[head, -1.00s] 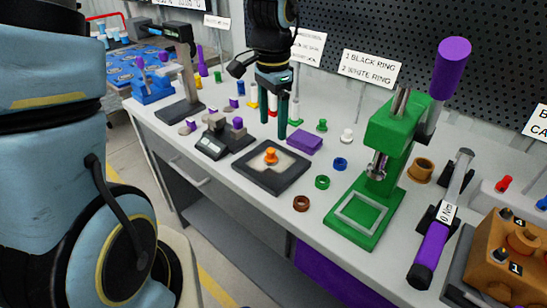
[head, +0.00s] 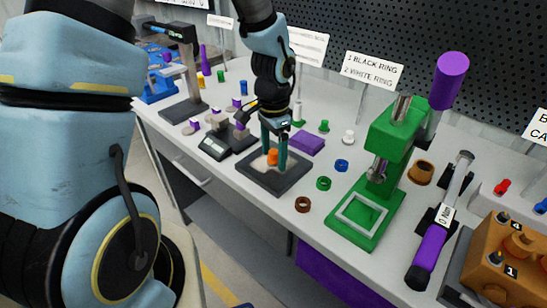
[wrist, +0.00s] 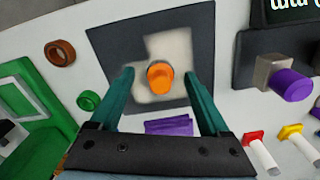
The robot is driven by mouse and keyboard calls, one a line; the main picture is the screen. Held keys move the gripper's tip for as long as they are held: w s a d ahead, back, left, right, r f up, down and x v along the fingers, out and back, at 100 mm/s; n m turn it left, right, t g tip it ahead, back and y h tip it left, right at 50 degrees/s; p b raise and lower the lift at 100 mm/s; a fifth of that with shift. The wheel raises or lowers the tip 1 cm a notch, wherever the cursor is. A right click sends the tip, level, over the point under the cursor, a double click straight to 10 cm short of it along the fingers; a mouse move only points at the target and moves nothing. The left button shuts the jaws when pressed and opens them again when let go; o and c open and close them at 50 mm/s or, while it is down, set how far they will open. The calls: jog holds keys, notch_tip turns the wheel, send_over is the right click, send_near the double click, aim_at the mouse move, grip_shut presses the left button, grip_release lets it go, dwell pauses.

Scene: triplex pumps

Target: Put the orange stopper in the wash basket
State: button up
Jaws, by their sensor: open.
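The orange stopper (head: 272,157) stands on the pale pad of a dark square tray (head: 263,184) on the workbench. In the wrist view the stopper (wrist: 160,76) lies between and slightly beyond my two teal fingers. My gripper (head: 274,163) is open, with its fingers pointing down around the stopper. In the wrist view my gripper (wrist: 167,74) has a clear gap on each side of the stopper. I cannot make out the wash basket for certain; a blue tray stands at the far left.
A green press (head: 372,190) stands right of the tray. Brown (head: 303,204), green (head: 323,183) and blue (head: 341,165) rings lie between them. A purple block (head: 307,143) lies behind the tray, and a dark device (head: 214,148) stands to its left.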

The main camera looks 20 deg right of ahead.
jog(key=shift+c, duration=0.3)
grip_shut()
dwell(0.4)
